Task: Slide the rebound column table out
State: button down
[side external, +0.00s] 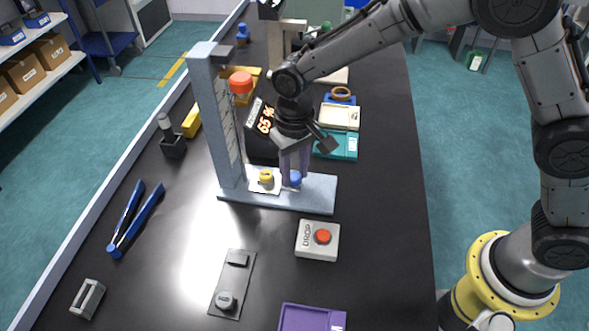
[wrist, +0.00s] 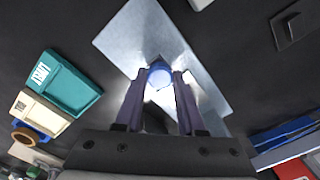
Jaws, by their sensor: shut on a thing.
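The rebound column (side external: 212,120) is a grey-blue upright on a flat grey base (side external: 318,193); the base also shows in the wrist view (wrist: 130,33). The rebound column table (side external: 254,187) is a small white plate low on the base, with a yellow piece (side external: 266,176) on it. A blue knob (side external: 295,178) sits at the plate's right end; it also shows in the wrist view (wrist: 160,74). My gripper (side external: 294,174) points down with its fingers shut on the blue knob. The fingers and wrist hide part of the plate.
A white box with a red button (side external: 318,240) stands in front of the base. Bare bench lies right of the base.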

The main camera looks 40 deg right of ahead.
jog(key=shift+r, duration=0.1)
jog(key=s+d, duration=0.8)
jog(key=shift+s+d, duration=0.1)
jog(key=c, duration=0.5)
grip_release()
notch_tip(320, 180, up, 14)
dwell(0.4)
